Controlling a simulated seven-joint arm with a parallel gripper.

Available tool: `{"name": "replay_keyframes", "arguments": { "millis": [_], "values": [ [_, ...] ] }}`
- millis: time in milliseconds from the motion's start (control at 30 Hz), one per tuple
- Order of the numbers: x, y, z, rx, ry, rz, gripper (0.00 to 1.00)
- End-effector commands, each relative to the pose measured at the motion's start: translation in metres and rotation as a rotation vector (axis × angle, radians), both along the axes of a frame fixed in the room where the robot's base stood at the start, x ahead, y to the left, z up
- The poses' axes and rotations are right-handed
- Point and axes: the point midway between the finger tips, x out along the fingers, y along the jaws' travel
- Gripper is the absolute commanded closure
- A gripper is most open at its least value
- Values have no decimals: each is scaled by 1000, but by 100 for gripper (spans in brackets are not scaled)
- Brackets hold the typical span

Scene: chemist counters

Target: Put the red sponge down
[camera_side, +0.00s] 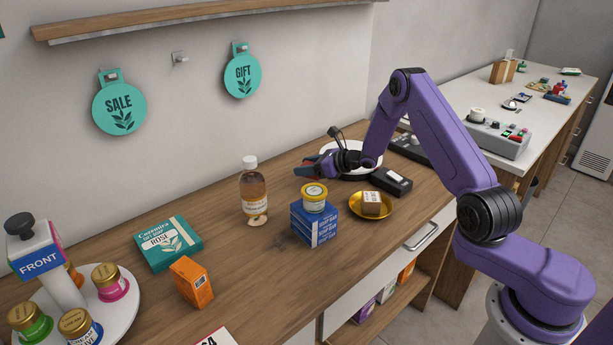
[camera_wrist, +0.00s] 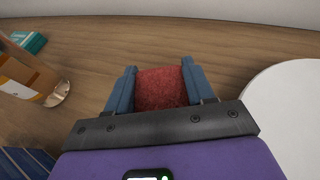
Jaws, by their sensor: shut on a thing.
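The red sponge (camera_wrist: 162,88) is between the two blue fingers of my gripper (camera_wrist: 158,85) in the wrist view. The fingers touch it on its left and right sides, and my gripper is shut on it. In the side view my gripper (camera_side: 306,172) is over the back of the wooden counter (camera_side: 262,262), right of the amber bottle and left of the white round plate (camera_side: 374,158). Only a little red shows there at the fingertips. I cannot tell exactly how high the sponge is above the counter.
The amber bottle (camera_side: 254,192) stands to the left. A stack of blue boxes (camera_side: 314,224) with a yellow-lidded jar (camera_side: 314,196) stands in front. A gold dish (camera_side: 371,212) with a small box is to the right. Bare wood lies behind the sponge in the wrist view.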

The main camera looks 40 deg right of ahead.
Motion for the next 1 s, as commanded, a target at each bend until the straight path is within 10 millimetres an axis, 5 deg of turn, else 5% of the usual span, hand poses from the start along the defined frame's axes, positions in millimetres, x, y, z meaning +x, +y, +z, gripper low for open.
{"name": "replay_keyframes", "arguments": {
  "millis": [300,767,800,833,1000],
  "values": [
    [5,-1,-34,2,1,-2,75],
    [4,-1,-40,1,0,0,75],
    [5,-1,-39,1,0,0,34],
    [5,-1,-39,1,0,-1,25],
    [5,-1,-39,1,0,0,22]
  ]
}}
